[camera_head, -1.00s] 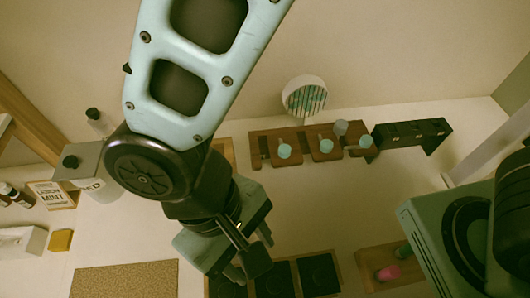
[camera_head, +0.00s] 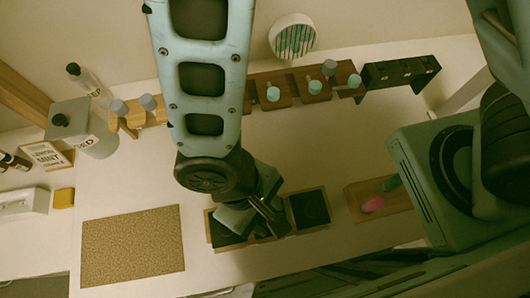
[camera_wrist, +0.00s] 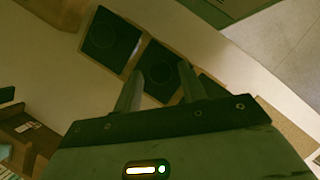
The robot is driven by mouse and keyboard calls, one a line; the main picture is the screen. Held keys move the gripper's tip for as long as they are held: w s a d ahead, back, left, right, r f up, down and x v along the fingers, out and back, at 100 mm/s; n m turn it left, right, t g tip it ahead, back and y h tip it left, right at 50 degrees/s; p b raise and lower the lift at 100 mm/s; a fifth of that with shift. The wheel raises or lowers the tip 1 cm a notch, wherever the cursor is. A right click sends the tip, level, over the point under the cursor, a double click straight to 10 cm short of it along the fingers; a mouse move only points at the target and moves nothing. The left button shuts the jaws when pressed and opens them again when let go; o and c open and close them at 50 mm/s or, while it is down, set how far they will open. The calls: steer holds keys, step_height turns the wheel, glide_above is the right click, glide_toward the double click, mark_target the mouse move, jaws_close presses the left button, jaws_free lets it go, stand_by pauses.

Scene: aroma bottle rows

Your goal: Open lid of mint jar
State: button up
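No jar in view can be read for certain as the mint jar. A small sign with "LEMON MINT" lettering (camera_head: 45,155) stands at the left in the head view. Several black square pieces sit in a row in a wooden tray; the right one (camera_head: 310,208) and left one (camera_head: 226,238) show in the head view. In the wrist view, two show a faint round outline, the upper left one (camera_wrist: 110,40) and the middle one (camera_wrist: 165,68). My gripper (camera_head: 265,218) is over the middle of this row, hiding part of it. Its fingers (camera_wrist: 162,90) are apart with nothing between them.
A white jar (camera_head: 98,142) with a grey square lid and black knob (camera_head: 60,119) stands at the left. Wooden racks with capped bottles (camera_head: 273,93) line the back. A brown mat (camera_head: 132,246) lies at front left. A pink item (camera_head: 373,204) lies in a tray at right.

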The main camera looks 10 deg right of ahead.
jaws_close()
steer(key=shift+w+r, duration=0.1)
steer(key=shift+w+r+g+p, duration=0.25)
steer(key=shift+w+g+p, duration=0.1)
steer(key=shift+g+p, duration=0.4)
steer(key=shift+w+r+n+g+p, duration=0.2)
steer(key=shift+w+n+g+p, duration=0.3)
steer(key=shift+g, duration=0.75)
steer(key=w+g, duration=0.1)
steer(key=w+g+b, duration=0.1)
steer(key=g, duration=0.1)
steer(key=shift+f+g, duration=0.1)
steer(key=shift+g, duration=0.2)
steer(key=shift+w+d+f+n+g+h+b, duration=0.1)
steer(key=shift+w+n+g+b, duration=0.1)
steer(key=shift+w+g+b, duration=0.35)
steer(key=shift+w+a+f+n+g+h+b, duration=0.1)
steer(key=shift+w+n+g+b, duration=0.1)
steer(key=shift+g+b, duration=0.55)
steer(key=shift+w+d+n+g+h+b, duration=0.15)
steer(key=shift+w+g+b, duration=0.3)
steer(key=shift+g, duration=0.45)
